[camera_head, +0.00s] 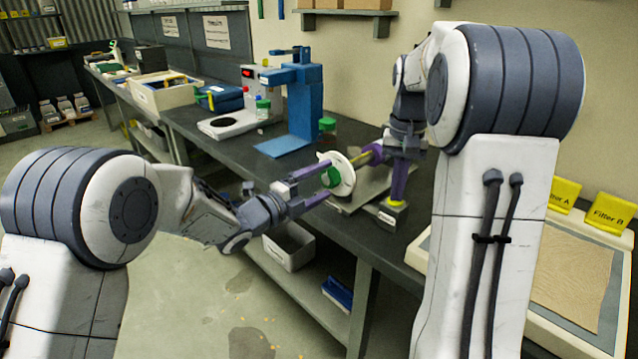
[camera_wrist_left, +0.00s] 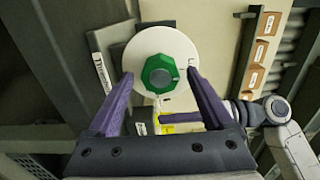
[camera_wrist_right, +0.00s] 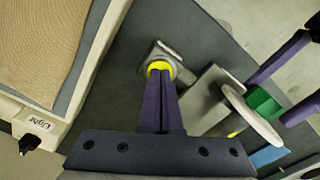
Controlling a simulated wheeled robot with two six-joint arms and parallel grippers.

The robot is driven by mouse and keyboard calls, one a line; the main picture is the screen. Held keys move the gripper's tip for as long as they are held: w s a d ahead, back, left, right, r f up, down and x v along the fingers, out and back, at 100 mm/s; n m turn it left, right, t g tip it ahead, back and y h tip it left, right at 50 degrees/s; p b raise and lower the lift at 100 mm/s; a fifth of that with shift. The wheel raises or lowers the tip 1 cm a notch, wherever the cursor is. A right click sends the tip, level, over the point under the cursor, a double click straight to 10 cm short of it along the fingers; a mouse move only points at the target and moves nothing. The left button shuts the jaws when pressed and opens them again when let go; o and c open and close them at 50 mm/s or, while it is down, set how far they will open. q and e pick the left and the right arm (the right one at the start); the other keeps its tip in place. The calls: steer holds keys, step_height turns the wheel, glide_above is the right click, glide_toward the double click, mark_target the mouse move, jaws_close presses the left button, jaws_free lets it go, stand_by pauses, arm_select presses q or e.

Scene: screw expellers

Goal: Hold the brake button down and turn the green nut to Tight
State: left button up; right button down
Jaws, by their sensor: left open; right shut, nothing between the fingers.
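The green nut (camera_head: 331,177) sits at the centre of a white disc (camera_head: 346,163) on the machine at the bench edge. My left gripper (camera_head: 322,181) is open, its purple fingers on either side of the nut. In the left wrist view the nut (camera_wrist_left: 160,74) lies between the fingertips with gaps on both sides. The yellow brake button (camera_wrist_right: 160,66) is on a small grey box (camera_head: 392,214). My right gripper (camera_wrist_right: 160,76) is shut and empty, pointing down with its fingertips at the button. I cannot tell how far the button is pressed.
A blue press-like stand (camera_head: 303,100) and a green-capped jar (camera_head: 327,126) stand behind on the dark bench. A tray with a tan filter sheet (camera_head: 575,270) and yellow filter signs (camera_head: 608,213) is at the right. A white bin (camera_head: 290,248) is on the shelf below.

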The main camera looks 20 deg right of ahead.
arm_select(q)
steer(key=shift+x, duration=0.8)
steer(key=shift+a, duration=0.15)
stand_by(0.5)
steer(key=c, duration=1)
steer(key=m, duration=0.8)
steer(key=o, duration=1)
